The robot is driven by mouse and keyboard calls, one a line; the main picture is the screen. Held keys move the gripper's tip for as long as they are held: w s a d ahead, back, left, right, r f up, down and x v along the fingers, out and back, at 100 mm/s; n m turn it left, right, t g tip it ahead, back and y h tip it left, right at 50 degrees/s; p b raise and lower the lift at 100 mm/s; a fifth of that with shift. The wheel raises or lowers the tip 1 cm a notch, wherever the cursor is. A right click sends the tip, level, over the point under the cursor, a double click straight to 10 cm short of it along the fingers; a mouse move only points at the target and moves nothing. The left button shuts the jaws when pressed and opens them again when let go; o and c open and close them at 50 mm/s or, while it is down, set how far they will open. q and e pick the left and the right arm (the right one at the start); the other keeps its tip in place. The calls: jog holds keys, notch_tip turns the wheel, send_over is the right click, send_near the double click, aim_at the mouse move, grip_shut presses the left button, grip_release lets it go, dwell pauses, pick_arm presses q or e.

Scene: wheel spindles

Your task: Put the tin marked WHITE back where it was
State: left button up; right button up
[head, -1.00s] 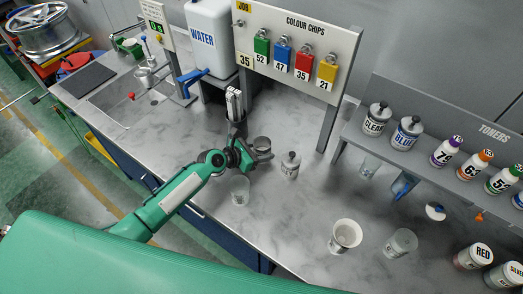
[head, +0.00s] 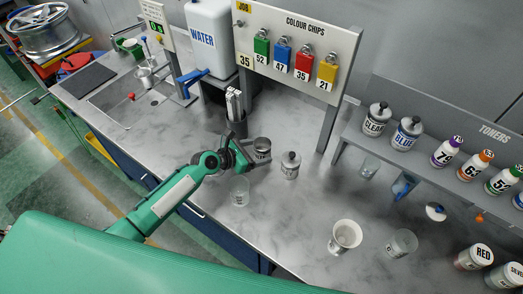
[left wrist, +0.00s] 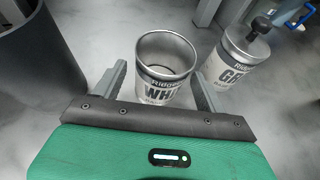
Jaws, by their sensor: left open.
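The tin marked WHITE (head: 262,150) stands upright and lidless on the grey worktop, left of a lidded tin (head: 290,166). In the left wrist view the WHITE tin (left wrist: 166,88) shows its dark and white label, partly cut off below by my gripper. My left gripper (head: 254,161) is open and low at the bench. Its fingers (left wrist: 161,88) lie on either side of the WHITE tin's near part, with a visible gap on the left; on the right I cannot tell whether they touch. My right gripper is not in view.
The lidded tin, lettered GR (left wrist: 236,62), stands close on the right. A dark pot (head: 236,127) of sticks stands behind. A clear cup (head: 240,190) is in front. A white cup (head: 345,235) and shelf (head: 350,131) are farther right.

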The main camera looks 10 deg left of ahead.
pick_arm(q)
jog(key=b+v, duration=0.1)
jog(key=v, duration=0.8)
jog(key=shift+s+a, duration=0.15)
jog(key=shift+s, duration=0.05)
jog(key=shift+s+a+r, duration=0.1)
jog(key=shift+s+a, duration=0.1)
